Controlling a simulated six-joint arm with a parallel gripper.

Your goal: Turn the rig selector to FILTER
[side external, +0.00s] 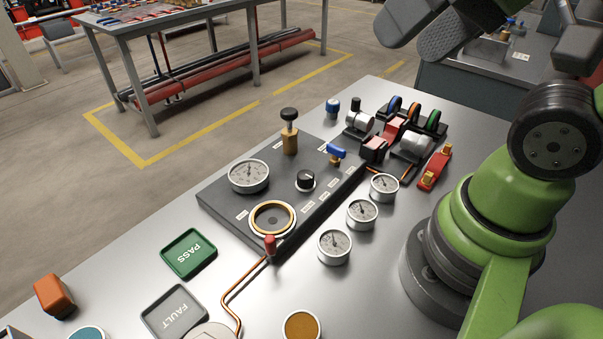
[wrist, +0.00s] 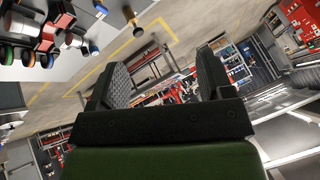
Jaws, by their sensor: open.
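The rig selector looks to be the small black knob (side external: 305,180) with a white pointer mark, on the dark rig panel (side external: 222,205). Small white labels surround it, too small to read. My gripper (side external: 428,27) is at the top of the side view, partly cut off, well above and apart from the panel. In the wrist view my gripper (wrist: 162,76) shows its two fingers apart with nothing between them. The wrist camera looks out across the room, and the selector is not visible there.
The panel also carries a round gauge (side external: 249,175), a brass valve with a black knob (side external: 289,130), a blue-handled valve (side external: 336,153) and a brass-rimmed ring (side external: 271,219). Loose gauges (side external: 362,213) sit to the right.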

